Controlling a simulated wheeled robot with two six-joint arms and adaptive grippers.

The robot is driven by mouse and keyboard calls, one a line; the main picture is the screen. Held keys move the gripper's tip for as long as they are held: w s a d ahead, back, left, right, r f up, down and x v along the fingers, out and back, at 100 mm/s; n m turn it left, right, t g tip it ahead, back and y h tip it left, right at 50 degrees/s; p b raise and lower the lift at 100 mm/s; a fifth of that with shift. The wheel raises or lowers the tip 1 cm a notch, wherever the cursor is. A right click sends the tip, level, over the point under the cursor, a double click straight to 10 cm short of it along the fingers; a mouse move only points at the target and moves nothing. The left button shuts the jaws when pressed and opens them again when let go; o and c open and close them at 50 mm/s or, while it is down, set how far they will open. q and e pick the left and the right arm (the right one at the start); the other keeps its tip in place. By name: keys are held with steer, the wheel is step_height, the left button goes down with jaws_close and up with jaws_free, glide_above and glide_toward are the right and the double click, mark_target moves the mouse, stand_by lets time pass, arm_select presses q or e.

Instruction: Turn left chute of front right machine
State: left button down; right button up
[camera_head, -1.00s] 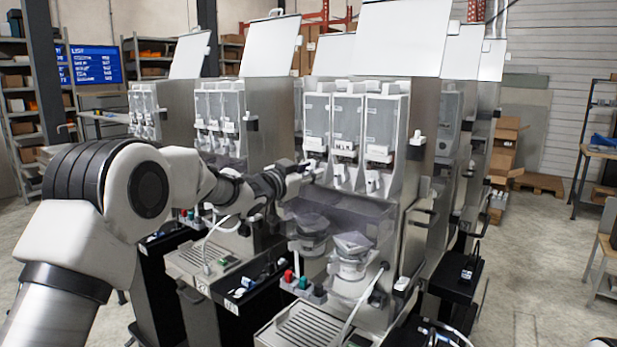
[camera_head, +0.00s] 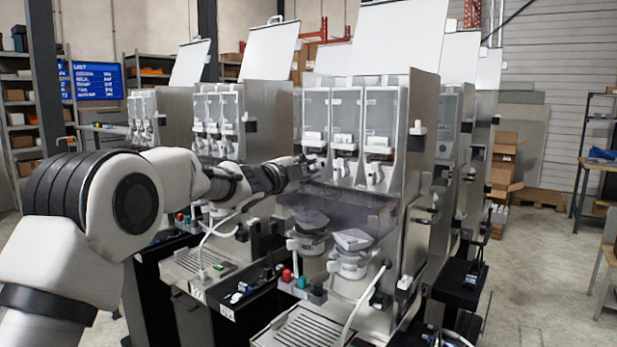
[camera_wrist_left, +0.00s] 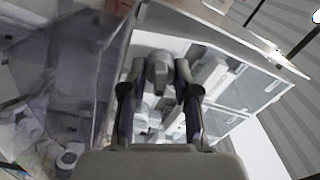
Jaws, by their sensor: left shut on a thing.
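The front right machine (camera_head: 424,150) is a tall metal dispenser with three clear hoppers side by side and white chutes under them. My left gripper (camera_head: 312,167) reaches in from the left at its left chute, which is mostly hidden behind the fingers in the head view. In the left wrist view my left gripper (camera_wrist_left: 160,90) has its two dark fingers either side of a grey chute piece (camera_wrist_left: 158,70) and is shut on it. The middle chute (camera_head: 343,168) and right chute (camera_head: 374,173) hang free to the right. My right gripper is out of view.
A smoky clear shelf (camera_head: 345,208) juts out below the chutes, over cup-like parts (camera_head: 352,240). Another dispenser (camera_head: 268,120) stands close on the left, behind my arm. Open floor (camera_head: 540,270) lies to the right.

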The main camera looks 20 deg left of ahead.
arm_select(q)
steer(key=m+b, duration=0.1)
steer(key=m, duration=0.1)
steer(key=m+b, duration=0.2)
steer(key=m, duration=0.1)
steer(key=shift+f+m, duration=0.3)
steer(key=shift+m+b, duration=1.05)
steer(key=shift+m, duration=1.05)
steer(key=c, duration=1.2)
jaws_free()
steer(key=v, duration=1.2)
